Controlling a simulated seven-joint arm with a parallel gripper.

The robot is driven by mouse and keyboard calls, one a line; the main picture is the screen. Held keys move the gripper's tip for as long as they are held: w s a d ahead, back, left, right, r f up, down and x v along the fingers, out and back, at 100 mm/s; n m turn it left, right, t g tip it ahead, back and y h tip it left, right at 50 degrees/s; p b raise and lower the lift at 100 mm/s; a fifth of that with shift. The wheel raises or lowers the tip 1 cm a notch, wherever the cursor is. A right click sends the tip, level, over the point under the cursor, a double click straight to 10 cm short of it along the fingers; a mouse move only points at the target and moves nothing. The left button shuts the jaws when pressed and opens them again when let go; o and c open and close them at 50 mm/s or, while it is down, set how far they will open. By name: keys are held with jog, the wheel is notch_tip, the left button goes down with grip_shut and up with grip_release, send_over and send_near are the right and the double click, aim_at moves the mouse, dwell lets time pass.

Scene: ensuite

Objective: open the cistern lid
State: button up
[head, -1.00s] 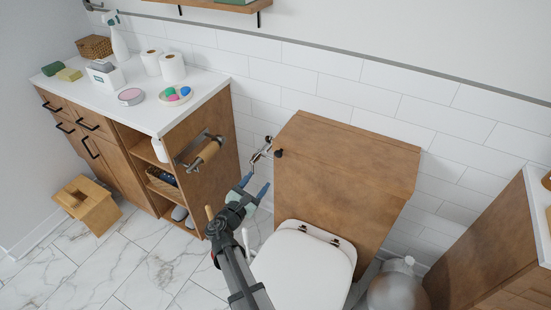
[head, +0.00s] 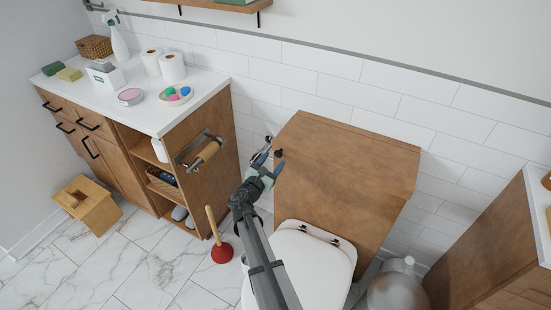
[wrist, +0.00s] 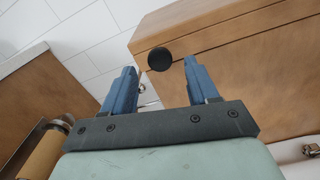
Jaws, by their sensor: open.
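The cistern is a brown wooden box (head: 335,195) behind the white toilet, and its lid (head: 350,138) looks shut along its top. A small round black knob (head: 279,153) sits at its upper left; in the wrist view the knob (wrist: 160,59) is on the lid's edge band, just above a seam. My gripper (head: 272,157) is at the cistern's upper left corner. In the wrist view its blue fingers (wrist: 159,70) are apart, with the knob between and slightly beyond their tips. I cannot tell whether either finger touches it.
The white toilet seat lid (head: 305,258) is below my arm. A vanity with a paper-roll holder (head: 207,152) stands to the left. A red plunger (head: 221,253) stands on the floor. White wall tiles are behind the cistern.

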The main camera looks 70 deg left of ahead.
jog(key=shift+x, duration=1.35)
jog(key=shift+c, duration=0.3)
grip_shut()
